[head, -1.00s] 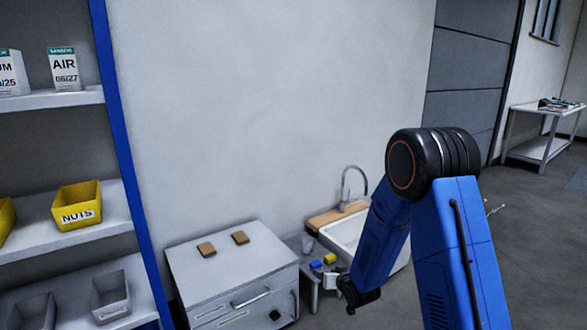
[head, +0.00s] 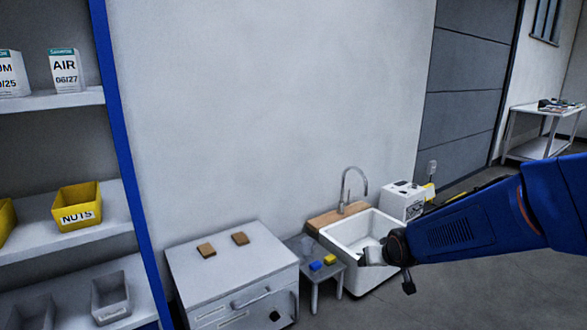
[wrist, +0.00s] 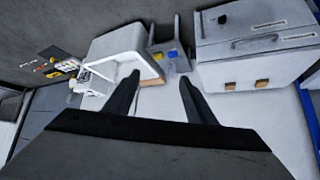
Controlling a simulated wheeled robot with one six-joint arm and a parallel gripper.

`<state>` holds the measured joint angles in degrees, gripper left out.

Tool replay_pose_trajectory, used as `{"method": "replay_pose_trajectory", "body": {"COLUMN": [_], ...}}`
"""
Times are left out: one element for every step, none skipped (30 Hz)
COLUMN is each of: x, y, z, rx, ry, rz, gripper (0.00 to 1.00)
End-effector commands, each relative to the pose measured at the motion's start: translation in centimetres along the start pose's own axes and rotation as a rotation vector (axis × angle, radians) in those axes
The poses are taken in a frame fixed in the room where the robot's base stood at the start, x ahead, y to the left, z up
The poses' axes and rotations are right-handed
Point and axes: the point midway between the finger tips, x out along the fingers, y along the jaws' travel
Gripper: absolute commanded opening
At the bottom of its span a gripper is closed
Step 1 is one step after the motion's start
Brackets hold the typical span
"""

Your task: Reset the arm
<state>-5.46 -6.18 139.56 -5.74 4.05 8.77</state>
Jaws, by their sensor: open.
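My gripper is at the end of my blue arm, in front of the sink's right side in the head view; its jaws are too small to make out there. In the wrist view my gripper (wrist: 158,86) shows two dark fingers spread apart with nothing held between them. My blue arm reaches in from the right edge of the head view, roughly level.
The white sink (head: 345,232) and a stool (head: 331,271) with blue and yellow blocks stand by the wall. A grey cabinet (head: 228,262) bears two brown pieces. A blue-framed shelf (head: 122,155) is left. Open floor lies in front of the sink.

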Motion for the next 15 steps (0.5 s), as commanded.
{"method": "replay_pose_trajectory", "body": {"x": [-1.6,-2.5,-3.6,-4.5,-5.3,-6.4,-7.2,-8.1,-9.2,-9.9,-10.8,-11.8,-12.6,-13.4,-14.5], "y": [0.4,0.6,0.9,1.1,1.2,1.4,1.6,1.8,2.0,2.1,2.2,2.4,2.5,2.6,2.7], "z": [0.3,0.6,1.0,1.4,1.7,2.2,2.6,3.1,3.7,4.1,4.6,5.2,5.7,6.2,6.9], "rx": [0.001,0.002,0.003,0.005,0.006,0.006,0.007,0.007,0.008,0.01,0.011,0.011,0.012,0.013,0.014], "ry": [-0.009,-0.017,-0.029,-0.038,-0.047,-0.059,-0.07,-0.079,-0.091,-0.101,-0.11,-0.122,-0.132,-0.141,-0.153], "rz": [0.008,0.012,0.017,0.021,0.025,0.029,0.032,0.035,0.039,0.042,0.045,0.048,0.05,0.051,0.053], "gripper": [0.5,0.5,0.5,0.5,0.5,0.5,0.5,0.5,0.5,0.5,0.5,0.5,0.5,0.5,0.5]}}
